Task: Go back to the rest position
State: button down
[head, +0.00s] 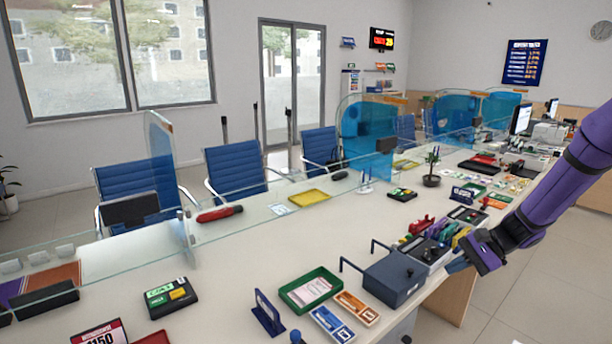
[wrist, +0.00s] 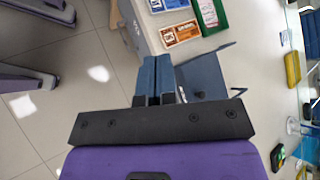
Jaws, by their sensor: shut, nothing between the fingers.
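My gripper (head: 459,264) is at the right in the head view, at the end of my purple arm, low by the near edge of the counter (head: 225,290). In the wrist view my gripper (wrist: 157,62) points away with its two blue fingers side by side and nothing between them. It is just right of a dark blue-grey box (head: 393,278) in the head view. The same box (wrist: 202,82) shows beside the fingers in the wrist view. I cannot tell whether they touch.
A green tray (head: 311,289) and orange and blue cards stand left of the box. A holder with coloured items (head: 425,247) is close behind my gripper. Glass screens (head: 100,265) run along the counter's far side. Open floor (wrist: 60,110) lies on the near side.

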jog(key=s+a+r+n+h, duration=0.3)
jog(key=s+r, duration=0.3)
jog(key=r, duration=0.3)
jog(key=s+a+r+n+h, duration=0.3)
jog(key=s+r, duration=0.4)
jog(key=r, duration=0.2)
jog(key=s+r+n+t+h, duration=0.2)
jog(key=s+r, duration=0.2)
jog(key=s, duration=0.4)
jog(key=s+r+n+t+h, duration=0.2)
jog(key=s+r, duration=0.2)
jog(key=s, duration=0.4)
jog(key=shift+s+d+n+t+h, duration=0.2)
jog(key=shift+d+n+t+h, duration=0.1)
jog(key=shift+n, duration=0.1)
